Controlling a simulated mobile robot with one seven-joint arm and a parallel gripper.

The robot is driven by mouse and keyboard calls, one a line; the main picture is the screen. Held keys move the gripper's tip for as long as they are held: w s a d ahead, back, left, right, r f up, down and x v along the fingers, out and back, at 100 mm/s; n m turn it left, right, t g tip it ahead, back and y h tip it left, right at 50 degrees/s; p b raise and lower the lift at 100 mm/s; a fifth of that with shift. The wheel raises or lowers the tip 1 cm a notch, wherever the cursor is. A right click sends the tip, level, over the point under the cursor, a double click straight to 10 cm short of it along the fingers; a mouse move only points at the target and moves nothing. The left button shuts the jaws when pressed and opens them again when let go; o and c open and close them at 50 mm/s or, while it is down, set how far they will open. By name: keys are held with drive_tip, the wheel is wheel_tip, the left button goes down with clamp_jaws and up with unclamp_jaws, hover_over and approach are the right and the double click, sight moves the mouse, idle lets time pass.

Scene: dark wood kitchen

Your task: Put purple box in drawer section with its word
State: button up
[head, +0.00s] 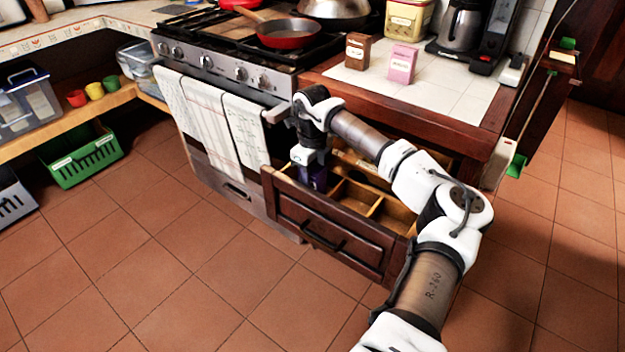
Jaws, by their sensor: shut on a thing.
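The purple box (313,178) is in my gripper (312,165), which points down and is shut on it. Only part of the box shows below the gripper, at the left end of the open drawer (335,242). I cannot tell whether the box touches the drawer floor. The drawer is dark wood outside, with lighter wooden dividers (375,206) making several sections. My arm hides part of the drawer's right side. No words on the sections can be read in this view.
A brown box (357,51) and a pink box (401,64) stand on the white tiled counter (447,98) above the drawer. The stove (225,62) with hanging towels (243,130) is just left. The tiled floor in front is clear.

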drive_tip(key=shift+f, duration=1.15)
drive_tip(key=shift+f, duration=0.2)
drive_tip(key=o, duration=1)
drive_tip(key=shift+o, duration=0.2)
wheel_tip(320, 180, up, 12)
drive_tip(key=shift+r+b, duration=0.25)
drive_tip(key=shift+b, duration=0.2)
